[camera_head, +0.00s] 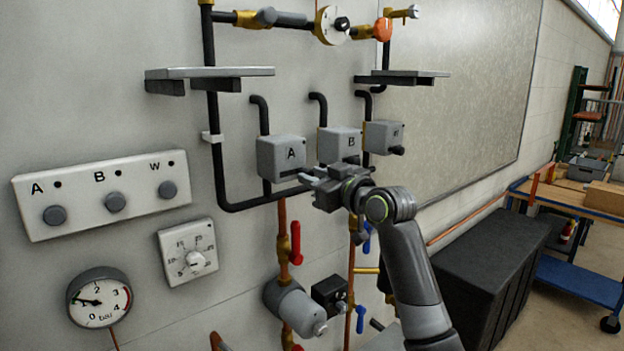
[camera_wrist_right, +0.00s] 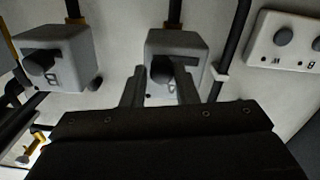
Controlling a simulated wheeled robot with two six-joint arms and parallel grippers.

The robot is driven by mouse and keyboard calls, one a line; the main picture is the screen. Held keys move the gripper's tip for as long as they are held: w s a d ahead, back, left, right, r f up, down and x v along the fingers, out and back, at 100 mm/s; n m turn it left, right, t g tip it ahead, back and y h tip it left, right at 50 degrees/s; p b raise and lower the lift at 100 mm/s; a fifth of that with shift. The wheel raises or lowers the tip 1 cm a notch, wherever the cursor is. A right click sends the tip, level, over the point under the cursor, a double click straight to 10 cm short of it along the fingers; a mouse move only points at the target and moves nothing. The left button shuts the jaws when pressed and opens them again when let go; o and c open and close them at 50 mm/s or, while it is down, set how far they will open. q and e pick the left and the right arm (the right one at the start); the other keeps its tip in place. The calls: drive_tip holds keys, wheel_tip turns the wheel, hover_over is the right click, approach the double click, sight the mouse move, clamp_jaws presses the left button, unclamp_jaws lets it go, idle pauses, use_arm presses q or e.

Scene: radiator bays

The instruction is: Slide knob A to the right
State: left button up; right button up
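Box A (camera_head: 281,158) is a grey wall box lettered A, left of the lettered box B (camera_head: 341,143) in the head view. My right gripper (camera_head: 311,176) is just in front of and below the lower right of box A. In the right wrist view, where the picture is turned over, box A (camera_wrist_right: 175,42) is ahead and its dark round knob A (camera_wrist_right: 161,70) shows between my open fingertips (camera_wrist_right: 158,78). I cannot tell whether the fingers touch it. In the head view knob A is not clearly visible. My left gripper is not in view.
A third box (camera_head: 383,136) is on the right; box B's knob (camera_wrist_right: 38,65) shows in the wrist view. Black pipes (camera_head: 222,165) run beside box A. Below are a red valve handle (camera_head: 295,243) and a blue handle (camera_head: 361,318). A button panel (camera_head: 80,180) is at left.

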drive_tip(key=o, duration=0.4)
drive_tip(key=shift+w+d, duration=0.1)
drive_tip(key=shift+d, duration=0.1)
drive_tip(key=shift+c, duration=0.2)
drive_tip(key=shift+s, duration=0.25)
drive_tip(key=b+v, duration=0.6)
drive_tip(key=v, duration=1.1)
drive_tip(key=shift+b, duration=0.35)
drive_tip(key=shift+w+d, duration=0.1)
